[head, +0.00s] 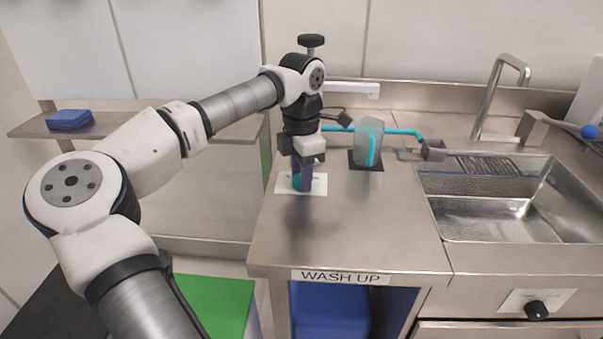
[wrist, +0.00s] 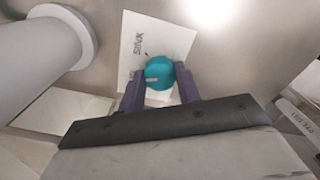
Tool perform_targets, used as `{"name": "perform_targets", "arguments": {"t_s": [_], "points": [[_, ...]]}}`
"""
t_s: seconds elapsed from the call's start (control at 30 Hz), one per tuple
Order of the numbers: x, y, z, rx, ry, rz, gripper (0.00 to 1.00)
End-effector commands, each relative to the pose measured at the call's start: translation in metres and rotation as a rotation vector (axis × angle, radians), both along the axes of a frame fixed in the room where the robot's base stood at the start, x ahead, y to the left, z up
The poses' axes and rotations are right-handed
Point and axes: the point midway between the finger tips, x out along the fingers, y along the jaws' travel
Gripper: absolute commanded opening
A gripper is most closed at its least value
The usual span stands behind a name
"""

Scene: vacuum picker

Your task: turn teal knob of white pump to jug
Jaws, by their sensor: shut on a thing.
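The teal knob (wrist: 160,72) sits between the two purple fingers of my gripper (wrist: 160,84), which are shut on it from both sides. In the head view my gripper (head: 302,172) points down at the counter, and a little of the teal knob (head: 296,182) shows beside the fingers. A pale mark on the knob points left in the wrist view. The knob stands on a white card (wrist: 135,40) with printed text that looks like "SINK". A translucent jug (head: 362,147) stands behind and to the right on a dark mat. I cannot clearly make out the white pump's body.
A teal pipe (head: 402,132) runs behind the jug to a grey block (head: 434,149). A steel sink (head: 490,215) with a tap (head: 487,98) is at right. A pale cylinder (wrist: 45,40) stands close at left in the wrist view. The counter front (head: 350,230) is clear.

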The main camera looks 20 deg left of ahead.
Motion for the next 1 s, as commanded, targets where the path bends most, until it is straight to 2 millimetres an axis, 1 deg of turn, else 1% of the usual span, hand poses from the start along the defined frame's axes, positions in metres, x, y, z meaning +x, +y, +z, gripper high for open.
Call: {"name": "perform_targets", "arguments": {"t_s": [0.2,0.4,0.67,1.0], "points": [[-0.0001,0.001,0.0002,0.002,-0.001,0.155,0.11],[-0.0001,0.0009,0.0002,0.002,-0.001,0.248,0.11],[0.0,0.0008,0.0003,0.002,-0.001,0.3,0.11],[-0.0001,0.0008,0.0003,0.002,0.0,0.306,0.11]]}}
